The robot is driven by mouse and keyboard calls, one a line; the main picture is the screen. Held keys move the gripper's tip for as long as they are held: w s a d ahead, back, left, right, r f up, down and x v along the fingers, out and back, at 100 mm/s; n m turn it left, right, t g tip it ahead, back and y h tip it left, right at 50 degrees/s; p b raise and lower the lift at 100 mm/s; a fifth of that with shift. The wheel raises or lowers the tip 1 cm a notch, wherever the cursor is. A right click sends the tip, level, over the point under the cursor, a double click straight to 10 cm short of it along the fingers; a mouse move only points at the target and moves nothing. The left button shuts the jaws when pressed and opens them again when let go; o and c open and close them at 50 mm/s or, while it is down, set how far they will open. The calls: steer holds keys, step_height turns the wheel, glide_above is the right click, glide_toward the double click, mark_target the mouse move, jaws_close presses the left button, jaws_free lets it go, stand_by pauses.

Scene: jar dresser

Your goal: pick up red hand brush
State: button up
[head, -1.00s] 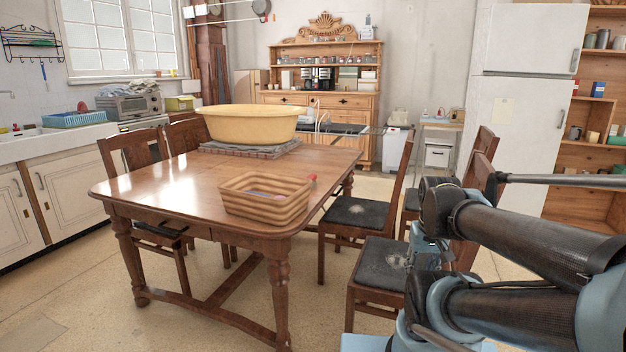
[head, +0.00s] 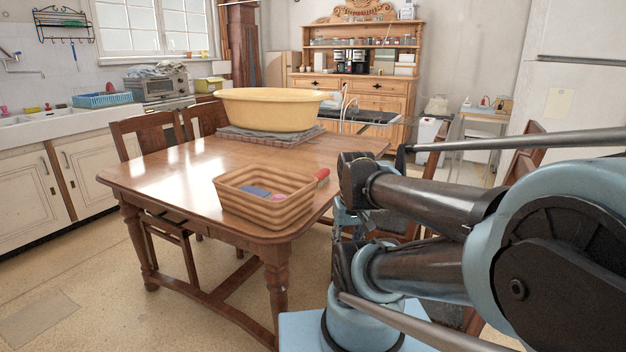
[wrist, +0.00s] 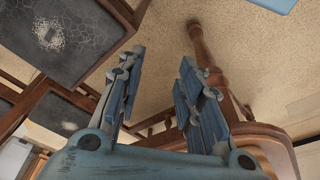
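The basket stands on the near right corner of the wooden table. In the wrist view my gripper (wrist: 162,58) has its two blue fingers apart, with nothing between them. It points past a table leg (wrist: 206,48) towards the floor, beside the table and away from the basket.
A blue item (head: 256,191) and a pink item (head: 279,196) lie in the basket. A yellow tub (head: 272,109) stands on a grey cloth farther back on the table (head: 160,178). Chairs stand right of the table, one dark seat (wrist: 80,30) near my gripper. The table's left part is clear.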

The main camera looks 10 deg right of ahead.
steer(key=o, duration=0.4)
steer(key=shift+s+r, duration=0.15)
steer(key=o, duration=0.5)
steer(key=shift+s+r, duration=0.15)
steer(key=shift+r, duration=0.2)
steer(key=o, duration=0.7)
steer(key=w+a+r+m, duration=0.1)
steer(key=w+r+m, duration=0.4)
steer(key=w+r, duration=0.1)
steer(key=shift+w+r+y, duration=0.2)
steer(key=shift+w+y, duration=0.05)
steer(key=shift+y, duration=0.05)
step_height(320, 180, up, 12)
steer(key=m+y, duration=0.3)
steer(key=m, duration=1.7)
glide_above(322, 172)
steer(key=s+d, duration=0.4)
steer(key=x, duration=1.1)
steer(key=shift+w+d, duration=0.15)
steer(key=shift+w, duration=0.25)
steer(key=shift+d+x, duration=0.2)
steer(key=shift+x, duration=2.7)
